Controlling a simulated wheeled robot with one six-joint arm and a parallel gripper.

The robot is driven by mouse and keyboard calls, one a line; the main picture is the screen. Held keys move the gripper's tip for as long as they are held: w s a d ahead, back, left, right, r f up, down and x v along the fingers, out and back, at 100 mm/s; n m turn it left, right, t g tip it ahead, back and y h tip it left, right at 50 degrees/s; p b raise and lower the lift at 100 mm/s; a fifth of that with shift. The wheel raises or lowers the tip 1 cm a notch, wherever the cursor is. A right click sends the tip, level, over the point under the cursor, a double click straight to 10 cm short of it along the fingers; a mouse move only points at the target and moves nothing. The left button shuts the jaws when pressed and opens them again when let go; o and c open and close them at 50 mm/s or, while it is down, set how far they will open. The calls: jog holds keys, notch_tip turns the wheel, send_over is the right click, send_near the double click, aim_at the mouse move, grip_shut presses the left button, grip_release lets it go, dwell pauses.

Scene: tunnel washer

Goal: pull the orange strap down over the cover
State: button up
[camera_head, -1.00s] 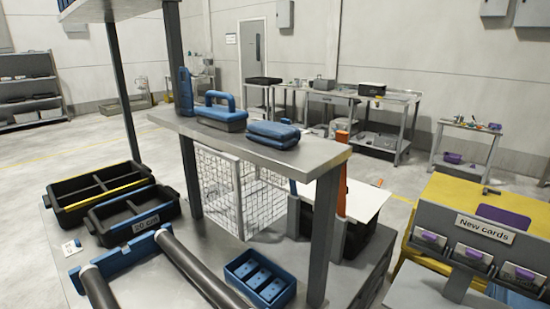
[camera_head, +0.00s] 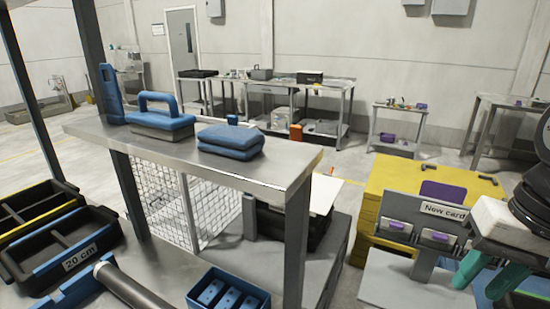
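A white sheet (camera_head: 324,193), which looks like the cover, lies on a black box (camera_head: 268,222) behind the shelf's right leg. Much of the sheet and box is hidden. My gripper (camera_head: 474,289), with two teal fingers, is at the lower right, well apart from the strap and sheet. Its fingers stand apart with nothing seen between them.
The grey shelf (camera_head: 105,131) carries a blue-handled tool (camera_head: 163,118) and a folded blue cloth (camera_head: 230,141), and stands before the cover. A "New cards" rack (camera_head: 400,205) and yellow stand (camera_head: 405,177) are near my gripper. A blue bin (camera_head: 228,290) sits below the shelf.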

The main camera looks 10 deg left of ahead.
jog(key=w+a+r+m+y, duration=0.1)
jog(key=w+a+m+y, duration=0.55)
jog(key=w, duration=0.75)
jog(key=w+a+r+m+y, duration=0.1)
jog(key=w+a+m+y, duration=0.3)
jog(key=w+a+m, duration=0.55)
jog(key=w+a+f+m+t+y, duration=0.2)
jog(key=w+f+m, duration=0.2)
jog(key=w, duration=0.5)
jog(key=w+a+f+m+t+y, duration=0.15)
jog(key=w+f+m, duration=0.3)
jog(key=w, duration=0.55)
jog(key=w+a+f+m+t+y, duration=0.15)
jog(key=w+f+m, duration=0.3)
jog(key=w, duration=0.45)
jog(key=shift+t+h, duration=0.25)
jog(key=shift+t, duration=0.05)
jog(key=x, duration=0.8)
jog(key=shift+r, duration=0.35)
grip_shut()
